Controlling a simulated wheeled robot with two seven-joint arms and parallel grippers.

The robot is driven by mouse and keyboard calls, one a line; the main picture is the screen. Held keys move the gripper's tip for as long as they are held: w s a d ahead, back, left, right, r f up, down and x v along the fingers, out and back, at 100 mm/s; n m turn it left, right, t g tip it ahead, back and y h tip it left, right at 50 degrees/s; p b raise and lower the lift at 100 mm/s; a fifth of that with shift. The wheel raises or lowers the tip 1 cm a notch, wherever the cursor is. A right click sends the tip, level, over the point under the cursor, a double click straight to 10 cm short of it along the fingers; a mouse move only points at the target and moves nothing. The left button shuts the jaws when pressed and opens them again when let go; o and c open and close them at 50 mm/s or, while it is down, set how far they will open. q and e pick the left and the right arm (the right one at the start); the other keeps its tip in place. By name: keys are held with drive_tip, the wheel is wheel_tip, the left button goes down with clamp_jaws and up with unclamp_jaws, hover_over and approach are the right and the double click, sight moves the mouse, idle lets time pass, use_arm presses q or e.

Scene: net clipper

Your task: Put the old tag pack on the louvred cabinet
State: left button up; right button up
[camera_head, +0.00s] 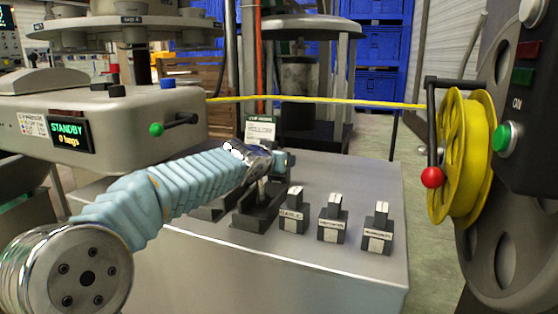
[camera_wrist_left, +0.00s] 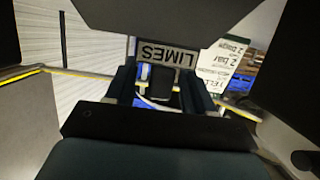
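My left gripper (camera_head: 277,160) reaches in from the left, at the small clip machine on the grey bench. In the left wrist view, its two dark fingers (camera_wrist_left: 160,88) stand apart on either side of a small black block (camera_wrist_left: 163,80). A tag pack with an upside-down LIMES label (camera_wrist_left: 168,54) shows just beyond the fingertips. A gap shows beside the block at the left finger, so I see no firm grip. The gripper hides most of this pack in the head view. I cannot identify the louvred cabinet in the head view. My right gripper is out of view.
Several black tag packs stand on the bench (camera_head: 330,270), including one labelled GARLIC (camera_head: 291,212). A yellow net line (camera_head: 330,101) runs above to a yellow reel (camera_head: 465,155). A STANDBY machine (camera_head: 100,125) stands left. A pale ribbed surface (camera_wrist_left: 95,55) shows in the wrist view.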

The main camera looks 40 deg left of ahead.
use_arm(q)
drive_tip(key=shift+r, duration=0.1)
drive_tip(key=shift+s+r+p, duration=0.1)
drive_tip(key=shift+r+p, duration=0.15)
drive_tip(key=shift+p, duration=0.05)
drive_tip(key=v, duration=1.1)
drive_tip(key=shift+s+d+p, duration=0.2)
drive_tip(key=shift+s+p, duration=0.15)
drive_tip(key=shift+p, duration=0.1)
idle(0.4)
